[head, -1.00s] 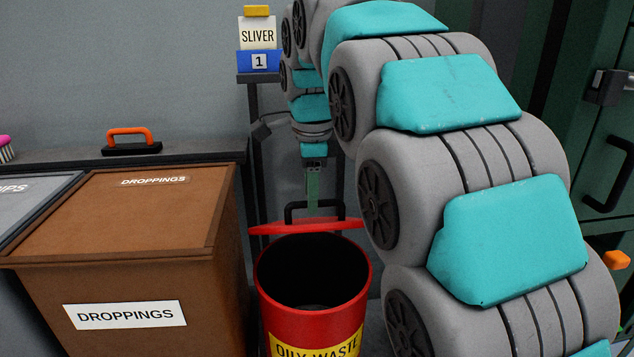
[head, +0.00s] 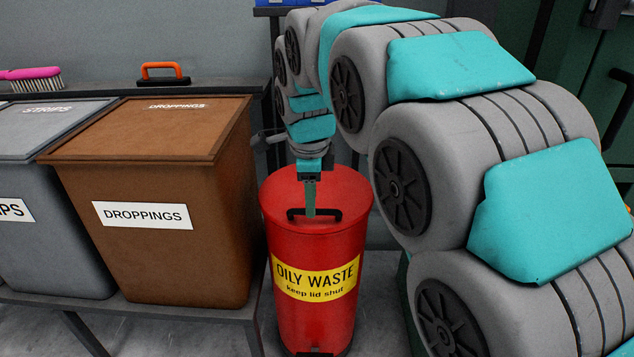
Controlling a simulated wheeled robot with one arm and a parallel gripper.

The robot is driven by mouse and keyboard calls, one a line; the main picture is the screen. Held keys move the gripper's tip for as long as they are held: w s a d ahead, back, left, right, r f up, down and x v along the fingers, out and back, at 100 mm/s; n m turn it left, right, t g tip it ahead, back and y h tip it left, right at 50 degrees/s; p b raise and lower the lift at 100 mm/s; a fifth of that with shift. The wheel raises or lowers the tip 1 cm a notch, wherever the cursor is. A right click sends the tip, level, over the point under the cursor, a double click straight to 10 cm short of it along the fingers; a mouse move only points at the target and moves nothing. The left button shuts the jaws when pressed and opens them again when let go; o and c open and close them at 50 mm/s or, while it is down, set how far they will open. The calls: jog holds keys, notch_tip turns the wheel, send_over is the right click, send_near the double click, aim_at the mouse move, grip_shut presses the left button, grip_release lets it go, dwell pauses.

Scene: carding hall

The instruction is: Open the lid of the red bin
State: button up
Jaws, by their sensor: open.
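The red bin (head: 318,310) stands upright right of centre in the head view, with a yellow "OILY WASTE keep lid shut" label. Its red lid (head: 345,190) lies down over the top, and the inside is hidden. A black bar handle (head: 333,214) is on the front part of the lid. My gripper (head: 311,211) points down from above at the handle's middle, its jaws open. One finger shows in front of or across the bar; I cannot tell whether it touches it.
A brown DROPPINGS bin (head: 180,255) stands close left of the red bin, with a grey bin (head: 50,245) beyond it. An orange-handled tool (head: 164,73) and a pink brush (head: 36,78) lie behind them. My arm fills the right side.

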jog(key=shift+s+f, duration=0.25)
jog(key=shift+f, duration=0.35)
jog(key=shift+r, duration=0.55)
notch_tip(320, 180, up, 6)
jog(key=s, duration=0.1)
jog(key=s+d+f+n, duration=0.2)
jog(key=s+d+n, duration=0.1)
jog(key=s+d, duration=0.1)
jog(key=shift+s+d+g, duration=0.3)
jog(key=shift+s+d, duration=0.05)
jog(key=shift+d, duration=0.15)
jog(key=shift+f, duration=0.1)
